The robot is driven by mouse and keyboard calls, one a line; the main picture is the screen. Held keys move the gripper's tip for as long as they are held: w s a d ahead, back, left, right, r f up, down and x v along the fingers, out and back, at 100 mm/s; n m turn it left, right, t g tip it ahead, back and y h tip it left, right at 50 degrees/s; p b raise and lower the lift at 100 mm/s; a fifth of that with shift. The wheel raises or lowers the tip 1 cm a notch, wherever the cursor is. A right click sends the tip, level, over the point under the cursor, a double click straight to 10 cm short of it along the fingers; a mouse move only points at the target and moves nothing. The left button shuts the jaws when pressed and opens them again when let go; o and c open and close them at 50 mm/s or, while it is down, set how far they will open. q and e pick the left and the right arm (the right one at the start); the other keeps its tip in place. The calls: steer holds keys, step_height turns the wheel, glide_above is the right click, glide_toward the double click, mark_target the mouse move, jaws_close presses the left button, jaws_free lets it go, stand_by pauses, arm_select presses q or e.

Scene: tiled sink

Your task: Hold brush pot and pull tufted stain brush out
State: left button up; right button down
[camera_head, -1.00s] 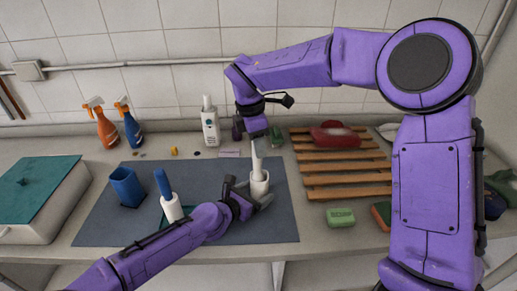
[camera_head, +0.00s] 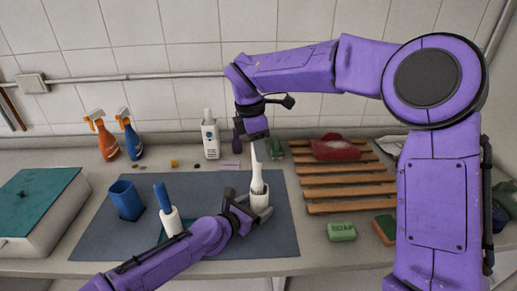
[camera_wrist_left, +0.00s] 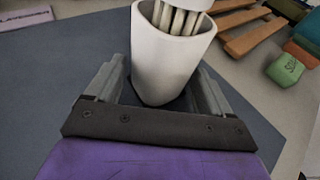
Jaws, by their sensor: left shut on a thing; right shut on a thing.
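The white brush pot (camera_head: 261,202) stands on the dark mat, and my left gripper (camera_head: 250,205) is shut around it. In the left wrist view the pot (camera_wrist_left: 165,65) is between the two fingers of my left gripper (camera_wrist_left: 157,92). The white tufted stain brush (camera_head: 257,178) stands upright at the pot's mouth. Its pale tufts (camera_wrist_left: 182,19) show inside the rim, with the white head above them. My right gripper (camera_head: 256,136), above the pot, is shut on the top of the brush handle. The tuft tips are hidden inside the pot.
A blue-handled brush in a white holder (camera_head: 171,221) and a blue cup (camera_head: 126,200) stand left on the dark mat (camera_head: 100,235). A wooden rack (camera_head: 345,181), green soap (camera_head: 341,232) and sponge (camera_head: 385,229) lie right. Bottles (camera_head: 210,138) stand at the back.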

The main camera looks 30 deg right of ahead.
arm_select(q)
steer(key=o, duration=0.9)
steer(key=shift+a, duration=0.15)
steer(key=v, duration=1.1)
steer(key=shift+s+a+r, duration=0.1)
steer(key=shift+a+r, duration=0.05)
steer(key=shift+a, duration=0.1)
steer(key=shift+r+p, duration=1.1)
arm_select(e)
steer(key=shift+r, duration=1.95)
steer(key=shift+f, duration=0.1)
